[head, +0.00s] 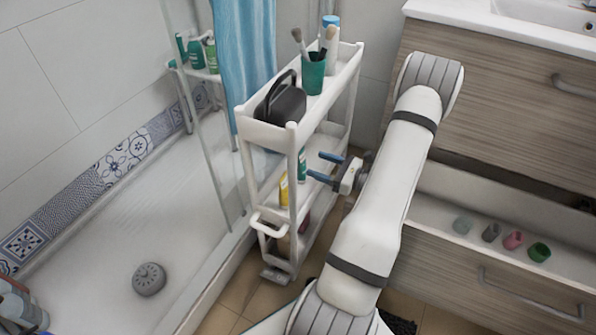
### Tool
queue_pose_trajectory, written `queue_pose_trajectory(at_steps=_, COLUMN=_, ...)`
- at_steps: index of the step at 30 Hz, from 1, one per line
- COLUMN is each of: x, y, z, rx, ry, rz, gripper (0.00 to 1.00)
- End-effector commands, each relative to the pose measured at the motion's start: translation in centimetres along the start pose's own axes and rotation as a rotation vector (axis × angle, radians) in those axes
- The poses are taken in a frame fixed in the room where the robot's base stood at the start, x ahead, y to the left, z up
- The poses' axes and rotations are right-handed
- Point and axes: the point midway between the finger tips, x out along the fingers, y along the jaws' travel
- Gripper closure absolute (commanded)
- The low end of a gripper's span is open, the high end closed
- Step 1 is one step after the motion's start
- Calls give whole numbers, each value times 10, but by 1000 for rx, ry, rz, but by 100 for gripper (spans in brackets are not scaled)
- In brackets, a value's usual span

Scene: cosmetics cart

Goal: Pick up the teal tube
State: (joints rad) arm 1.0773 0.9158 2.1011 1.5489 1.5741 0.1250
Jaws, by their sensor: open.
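A teal tube (302,166) stands on the middle shelf of the white cart (349,57), partly hidden behind a cart post. My gripper (322,166) is open, with its two blue fingertips pointing left toward the tube from the cart's right side. The fingers look empty and close to the tube. I cannot tell from this view whether the tube lies between them.
A yellow bottle (284,189) stands left of the tube on the same shelf. The top shelf holds a black bag (281,104) and a teal brush cup (313,75). An open drawer (440,200) lies right of my arm.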

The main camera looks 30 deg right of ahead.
Motion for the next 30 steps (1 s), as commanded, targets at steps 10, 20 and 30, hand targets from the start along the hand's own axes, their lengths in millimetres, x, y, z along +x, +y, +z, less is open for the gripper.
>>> queue_pose_trajectory(at_steps=10, x=50, y=-2, z=-2, rx=-2, ry=0, rz=11, gripper=37)
queue_pose_trajectory(at_steps=20, x=54, y=-2, z=0, rx=-1, ry=0, rz=11, gripper=41)
queue_pose_trajectory(at_steps=30, x=54, y=-1, z=-1, rx=0, ry=1, rz=12, gripper=69)
